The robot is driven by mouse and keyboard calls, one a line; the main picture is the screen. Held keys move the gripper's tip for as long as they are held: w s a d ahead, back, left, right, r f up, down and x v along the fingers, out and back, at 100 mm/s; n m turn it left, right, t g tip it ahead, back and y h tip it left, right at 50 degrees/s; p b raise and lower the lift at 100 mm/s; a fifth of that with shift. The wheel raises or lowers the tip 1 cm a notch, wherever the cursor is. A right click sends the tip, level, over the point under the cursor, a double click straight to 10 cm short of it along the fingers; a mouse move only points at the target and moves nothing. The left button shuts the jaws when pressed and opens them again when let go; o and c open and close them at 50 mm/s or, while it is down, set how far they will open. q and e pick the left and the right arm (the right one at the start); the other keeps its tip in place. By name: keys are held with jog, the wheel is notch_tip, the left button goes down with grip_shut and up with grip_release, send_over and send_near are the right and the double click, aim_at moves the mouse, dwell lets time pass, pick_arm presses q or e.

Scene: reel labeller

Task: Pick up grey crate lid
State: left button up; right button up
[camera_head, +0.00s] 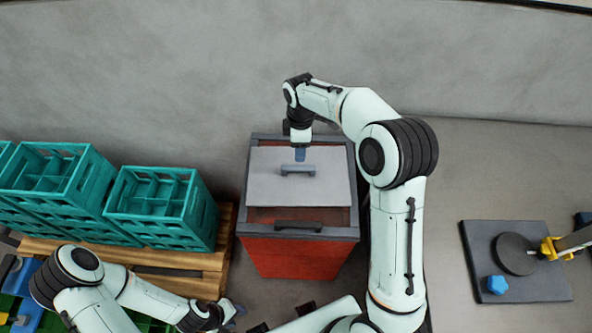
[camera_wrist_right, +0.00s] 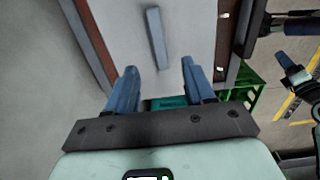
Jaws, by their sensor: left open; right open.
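The grey crate lid (camera_head: 325,192) is a flat light grey panel lying on top of a red crate (camera_head: 300,257) with a dark rim. A small blue-grey bar handle (camera_head: 298,171) stands on the lid. My right gripper (camera_head: 300,158) is over the lid, just behind the handle. In the right wrist view, the right gripper (camera_wrist_right: 158,70) has its blue fingers apart with nothing between them, and the handle (camera_wrist_right: 157,38) lies ahead of the tips, across the lid (camera_wrist_right: 115,25). My left gripper (camera_head: 236,311) is open, low and left of the red crate.
Teal crates (camera_head: 160,207) stand on a wooden pallet (camera_head: 190,283) left of the red crate. A dark board (camera_head: 515,285) with a black disc and a blue knob lies at the right. Bare floor lies between, and a grey wall runs behind.

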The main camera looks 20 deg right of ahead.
send_over(298, 167)
jog(key=f, duration=0.4)
jog(key=shift+s+d+f, duration=0.15)
jog(key=shift+s+f, duration=0.2)
jog(key=shift+w+f, duration=0.15)
jog(key=shift+f, duration=1.35)
jog(key=shift+w+f, duration=0.15)
jog(key=shift+f, duration=1.3)
grip_shut()
jog(key=shift+r, duration=0.15)
